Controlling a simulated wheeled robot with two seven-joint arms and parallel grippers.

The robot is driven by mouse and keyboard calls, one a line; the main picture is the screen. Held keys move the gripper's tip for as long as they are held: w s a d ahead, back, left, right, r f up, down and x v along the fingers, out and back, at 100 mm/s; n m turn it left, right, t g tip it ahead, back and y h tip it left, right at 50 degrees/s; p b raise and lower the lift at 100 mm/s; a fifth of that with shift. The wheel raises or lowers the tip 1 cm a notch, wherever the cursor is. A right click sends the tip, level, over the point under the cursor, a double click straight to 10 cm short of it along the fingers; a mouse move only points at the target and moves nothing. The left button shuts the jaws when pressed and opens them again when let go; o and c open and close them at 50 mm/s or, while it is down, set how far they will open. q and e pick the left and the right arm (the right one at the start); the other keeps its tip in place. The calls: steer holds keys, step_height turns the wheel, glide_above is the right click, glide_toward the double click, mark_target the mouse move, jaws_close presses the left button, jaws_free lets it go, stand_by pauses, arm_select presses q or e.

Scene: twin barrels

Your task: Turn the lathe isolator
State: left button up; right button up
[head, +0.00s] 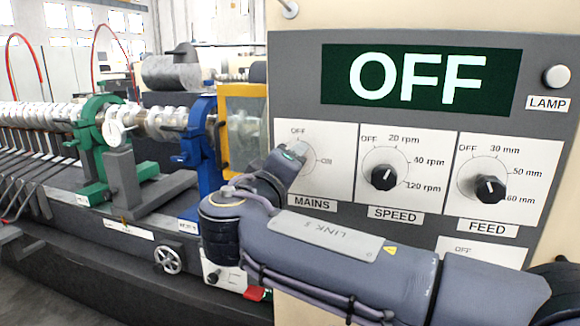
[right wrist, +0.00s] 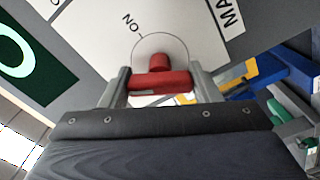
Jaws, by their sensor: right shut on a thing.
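The lathe isolator is a red handle (right wrist: 160,82) on the white MAINS plate (head: 328,175), which is marked OFF at the top and ON at the right. In the right wrist view the handle sits between the two fingers of my right gripper (right wrist: 160,88), which is shut on it. In the head view my right gripper (head: 292,156) is at the MAINS dial and hides the handle. The display (head: 418,78) above reads OFF. My left gripper is not in view.
The SPEED knob (head: 383,177) and FEED knob (head: 490,189) are to the right on the same panel. A LAMP button (head: 556,77) is at the upper right. The lathe, with green (head: 92,140) and blue (head: 200,150) supports, runs left of the panel.

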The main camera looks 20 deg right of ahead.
steer(key=n+p, duration=0.1)
steer(key=n, duration=0.4)
steer(key=shift+n+p, duration=0.3)
steer(key=shift+p, duration=0.05)
stand_by(0.4)
steer(key=o, duration=1)
steer(key=b+v, duration=0.1)
steer(key=v, duration=0.6)
steer(key=shift+s+a, duration=0.25)
steer(key=shift+s, duration=0.1)
